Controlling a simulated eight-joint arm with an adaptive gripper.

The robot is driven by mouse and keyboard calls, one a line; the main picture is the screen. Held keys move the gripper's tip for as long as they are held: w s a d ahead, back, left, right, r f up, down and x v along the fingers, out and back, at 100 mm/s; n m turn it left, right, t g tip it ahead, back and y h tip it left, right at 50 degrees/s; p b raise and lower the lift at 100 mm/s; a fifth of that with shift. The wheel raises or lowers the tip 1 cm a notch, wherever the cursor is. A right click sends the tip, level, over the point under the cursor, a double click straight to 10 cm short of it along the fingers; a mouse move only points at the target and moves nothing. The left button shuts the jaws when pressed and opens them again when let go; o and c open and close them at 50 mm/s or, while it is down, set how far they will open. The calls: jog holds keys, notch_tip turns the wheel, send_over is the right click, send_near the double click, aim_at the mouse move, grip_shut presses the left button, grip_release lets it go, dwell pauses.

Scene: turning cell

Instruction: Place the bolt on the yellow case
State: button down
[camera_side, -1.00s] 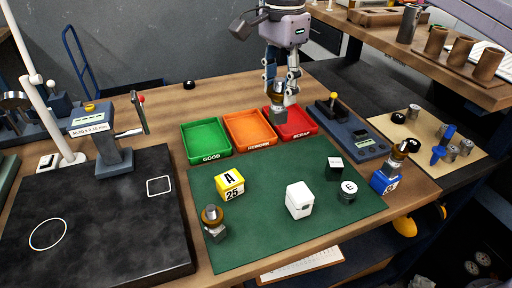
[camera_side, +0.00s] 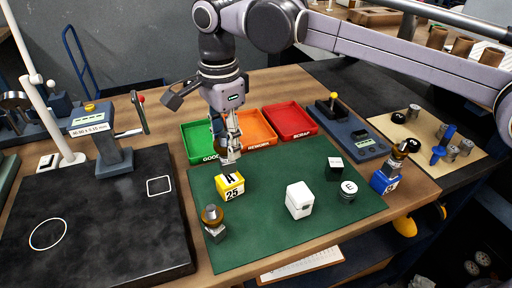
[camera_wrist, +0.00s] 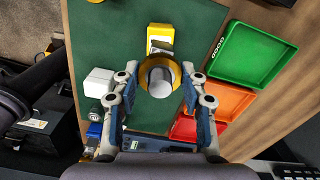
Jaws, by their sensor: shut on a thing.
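My gripper (camera_side: 228,148) is shut on a bolt, with its fingers pointing down just above and behind the yellow case. In the wrist view, the bolt (camera_wrist: 160,80) shows as a grey round end with a brass-coloured ring between the fingers (camera_wrist: 160,110). In the side view the fingers partly hide it. The yellow case (camera_side: 231,187), marked "A" and "25", stands on the green mat (camera_side: 270,240). It also shows in the wrist view (camera_wrist: 160,34), just beyond the bolt. I cannot tell the exact gap between bolt and case.
A similar brass-topped piece (camera_side: 213,222) stands front left of the yellow case. A white case (camera_side: 299,200), a black case (camera_side: 334,166) and a grey cylinder (camera_side: 347,192) stand right. A blue case (camera_side: 384,180) carries another piece. Green (camera_side: 190,135), orange and red trays lie behind.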

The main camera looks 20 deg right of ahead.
jog(key=shift+f, duration=1.15)
jog(key=shift+f, duration=0.15)
jog(key=c, duration=0.7)
grip_release()
jog(key=shift+r, duration=3.9)
